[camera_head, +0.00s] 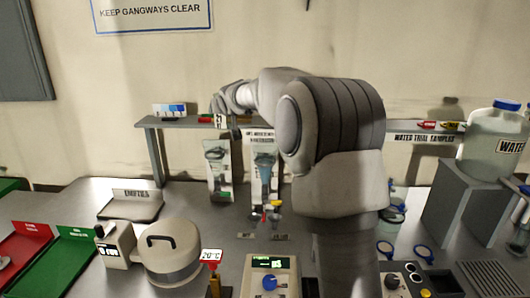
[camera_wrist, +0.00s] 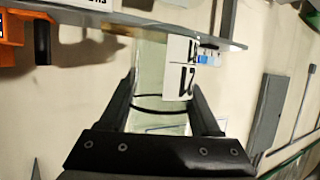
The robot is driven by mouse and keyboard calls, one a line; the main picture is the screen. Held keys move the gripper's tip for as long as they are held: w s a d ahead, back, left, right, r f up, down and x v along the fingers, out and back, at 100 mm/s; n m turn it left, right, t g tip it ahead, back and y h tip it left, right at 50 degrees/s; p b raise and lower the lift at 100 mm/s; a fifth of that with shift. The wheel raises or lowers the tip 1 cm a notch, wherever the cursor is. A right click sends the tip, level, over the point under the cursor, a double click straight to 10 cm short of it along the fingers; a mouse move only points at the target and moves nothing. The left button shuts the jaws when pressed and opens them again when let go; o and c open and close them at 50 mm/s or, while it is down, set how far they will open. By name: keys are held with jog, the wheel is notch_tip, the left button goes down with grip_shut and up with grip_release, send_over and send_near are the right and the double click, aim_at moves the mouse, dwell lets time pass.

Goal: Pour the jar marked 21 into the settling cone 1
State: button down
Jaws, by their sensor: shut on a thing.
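In the wrist view my gripper (camera_wrist: 162,88) is shut around a pale, clear jar (camera_wrist: 149,65). A white label (camera_wrist: 179,78) on the jar appears to read 21, turned in the picture. A dark ring line crosses the jar between the fingers. In the head view my gripper (camera_head: 235,126) is small and high, near the shelf's front edge, and the jar is hard to make out there. Two cone-shaped vessels stand before backing panels below the shelf: a greyish left one (camera_head: 217,155) and a right one with blue (camera_head: 264,162). Their numbers are not readable.
A shelf (camera_head: 395,127) runs behind the bench. A WATER container (camera_head: 492,140) stands on a grey block at right. A lidded round pot (camera_head: 167,255), an EMPTIES tray (camera_head: 130,211) and a display unit (camera_head: 270,279) stand in front. My arm hides part of the middle.

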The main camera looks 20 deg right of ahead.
jog(key=s+a+r+b, duration=0.2)
jog(key=s+a+b, duration=0.3)
jog(key=s+b, duration=0.5)
jog(key=s+d+f+p, duration=0.1)
jog(key=s+f+p, duration=0.2)
jog(key=f, duration=0.8)
jog(key=s+d+f+p, duration=0.1)
jog(key=s+f+p, duration=0.2)
jog(key=f, duration=0.9)
jog(key=shift+s+d+p, duration=0.3)
jog(key=shift+d+p, duration=0.05)
jog(key=shift+p, duration=0.9)
jog(key=shift+f, duration=0.1)
